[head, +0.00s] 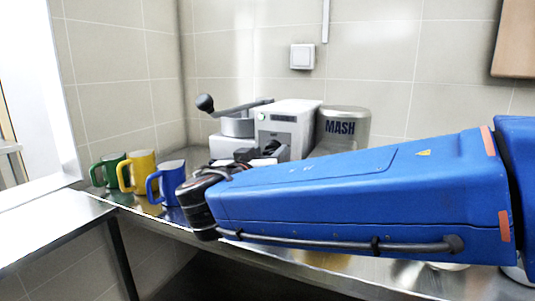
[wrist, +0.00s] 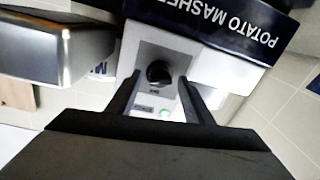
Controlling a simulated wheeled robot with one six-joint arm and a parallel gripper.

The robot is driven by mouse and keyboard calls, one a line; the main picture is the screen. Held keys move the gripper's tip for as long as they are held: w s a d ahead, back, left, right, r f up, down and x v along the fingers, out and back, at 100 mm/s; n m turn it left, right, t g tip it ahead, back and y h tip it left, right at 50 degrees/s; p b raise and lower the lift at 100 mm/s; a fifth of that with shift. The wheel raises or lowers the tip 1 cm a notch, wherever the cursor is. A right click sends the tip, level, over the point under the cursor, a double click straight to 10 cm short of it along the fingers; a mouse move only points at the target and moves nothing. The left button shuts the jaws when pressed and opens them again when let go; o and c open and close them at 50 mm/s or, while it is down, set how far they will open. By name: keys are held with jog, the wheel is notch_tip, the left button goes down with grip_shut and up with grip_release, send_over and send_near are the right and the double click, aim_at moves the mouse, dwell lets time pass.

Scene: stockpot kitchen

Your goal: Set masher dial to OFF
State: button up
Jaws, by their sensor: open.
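The masher (head: 288,120) is a light grey machine with a long black-knobbed lever, standing against the back wall. The panel has a small green-ringed spot and tiny lettering below the dial. My gripper (wrist: 160,82) is open, its two black fingers reaching toward the panel with the dial between their tips. I cannot tell whether they touch it. The dial's setting is too small and dark to read. In the head view, my arm hides the masher's lower front.
A metal canister (head: 343,122) marked MASH stands right of the masher. Green (head: 112,168), yellow (head: 142,170) and blue (head: 171,183) mugs stand left on the metal counter (head: 180,221). A dark POTATO MASHER sign (wrist: 225,28) is close to the panel.

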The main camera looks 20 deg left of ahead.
jog(key=c, duration=1)
jog(key=n, duration=0.6)
jog(key=shift+n, duration=0.3)
jog(key=n, duration=0.3)
jog(key=shift+a+g, duration=0.1)
jog(key=shift+g, duration=0.2)
jog(key=shift+r+n+h, duration=0.1)
jog(key=shift+n+h, duration=0.2)
jog(key=shift+n, duration=1.6)
